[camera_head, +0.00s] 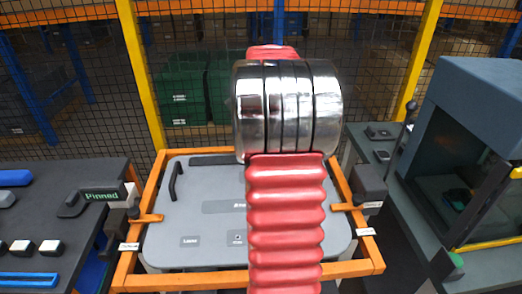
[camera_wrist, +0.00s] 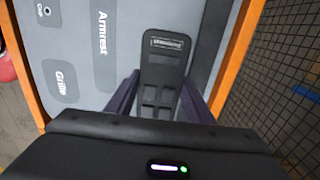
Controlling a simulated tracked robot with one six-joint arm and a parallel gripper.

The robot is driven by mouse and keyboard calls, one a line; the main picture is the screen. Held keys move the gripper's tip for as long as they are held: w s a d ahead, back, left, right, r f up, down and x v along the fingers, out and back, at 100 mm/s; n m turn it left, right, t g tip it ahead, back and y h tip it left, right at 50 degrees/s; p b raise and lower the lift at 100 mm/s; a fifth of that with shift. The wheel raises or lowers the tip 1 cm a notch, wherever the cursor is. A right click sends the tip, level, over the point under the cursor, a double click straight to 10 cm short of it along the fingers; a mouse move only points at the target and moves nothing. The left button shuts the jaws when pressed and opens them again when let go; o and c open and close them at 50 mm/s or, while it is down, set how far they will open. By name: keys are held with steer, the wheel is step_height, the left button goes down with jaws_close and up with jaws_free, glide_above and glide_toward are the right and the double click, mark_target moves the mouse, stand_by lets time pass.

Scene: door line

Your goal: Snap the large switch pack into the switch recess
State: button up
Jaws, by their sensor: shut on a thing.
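My gripper (camera_wrist: 160,98) shows in the wrist view with its two dark purple fingers on either side of the switch pack (camera_wrist: 162,70). It is shut on the pack. The pack is a long black piece with a silver-framed label at one end and several square buttons at the other. It lies over the grey door panel (camera_wrist: 130,62), beside the Armrest recess. I cannot tell the gap between pack and panel. In the head view my arm hides the gripper and pack.
The door panel (camera_head: 205,222) sits in an orange frame (camera_head: 128,262) with clamps at its sides. A dark table (camera_head: 60,225) with several parts stands at left, with a sign reading Pinned. A dark cabinet (camera_head: 460,110) stands at right. A mesh fence is behind.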

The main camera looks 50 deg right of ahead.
steer(key=shift+f, duration=0.1)
steer(key=shift+f, duration=2.75)
steer(key=shift+a, duration=0.1)
steer(key=shift+f, duration=0.75)
stand_by(0.5)
